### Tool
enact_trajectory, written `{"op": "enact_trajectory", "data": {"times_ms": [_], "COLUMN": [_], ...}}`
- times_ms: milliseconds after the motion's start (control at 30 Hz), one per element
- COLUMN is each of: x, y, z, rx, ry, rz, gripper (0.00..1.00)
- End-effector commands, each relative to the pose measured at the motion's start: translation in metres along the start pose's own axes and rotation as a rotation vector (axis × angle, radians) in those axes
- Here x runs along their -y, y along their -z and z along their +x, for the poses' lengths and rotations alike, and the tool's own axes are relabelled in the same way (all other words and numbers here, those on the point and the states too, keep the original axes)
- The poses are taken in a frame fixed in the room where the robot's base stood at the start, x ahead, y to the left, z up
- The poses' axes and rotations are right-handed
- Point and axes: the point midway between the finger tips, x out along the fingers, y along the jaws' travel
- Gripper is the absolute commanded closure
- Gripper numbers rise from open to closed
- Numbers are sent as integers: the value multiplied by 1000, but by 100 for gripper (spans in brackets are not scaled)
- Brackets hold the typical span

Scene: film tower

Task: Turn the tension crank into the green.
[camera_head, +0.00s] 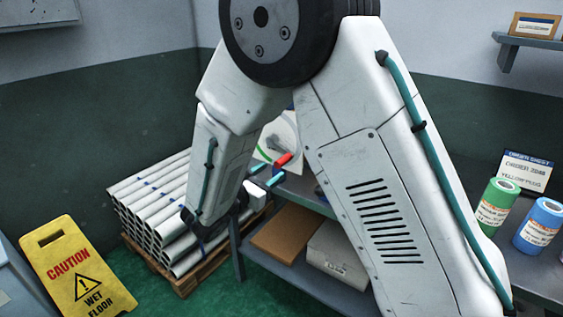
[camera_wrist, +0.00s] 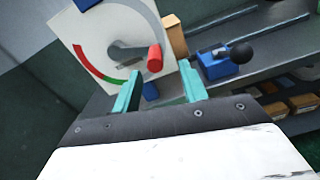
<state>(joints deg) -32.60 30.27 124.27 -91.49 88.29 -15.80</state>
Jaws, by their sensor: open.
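The tension crank (camera_wrist: 127,52) is a grey arm with a red handle (camera_wrist: 155,57), mounted on a white dial plate (camera_wrist: 76,22) with a red, grey and green arc. In the wrist view the crank arm points right and the green band (camera_wrist: 112,81) lies at the arc's lower end. The red handle also shows in the head view (camera_head: 284,159), where my arm hides much of the dial. My gripper (camera_wrist: 160,85) is open and empty, its teal fingers just below the red handle and apart from it in the picture. Whether they touch it cannot be told.
A blue block with a black ball knob (camera_wrist: 239,52) stands right of the dial on the grey bench. Green (camera_head: 497,205) and blue (camera_head: 541,226) rolls stand at the right. Stacked white tubes (camera_head: 150,205) and a yellow caution sign (camera_head: 73,266) are at the left.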

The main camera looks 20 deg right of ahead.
Motion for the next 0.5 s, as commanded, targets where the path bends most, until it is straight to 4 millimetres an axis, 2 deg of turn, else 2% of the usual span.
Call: {"op": "enact_trajectory", "data": {"times_ms": [167,500], "x": [-7,-8], "y": [2,1], "z": [13,65], "rx": [14,13], "ry": [-27,-23], "rz": [-16,-14], "gripper": [57,57]}}
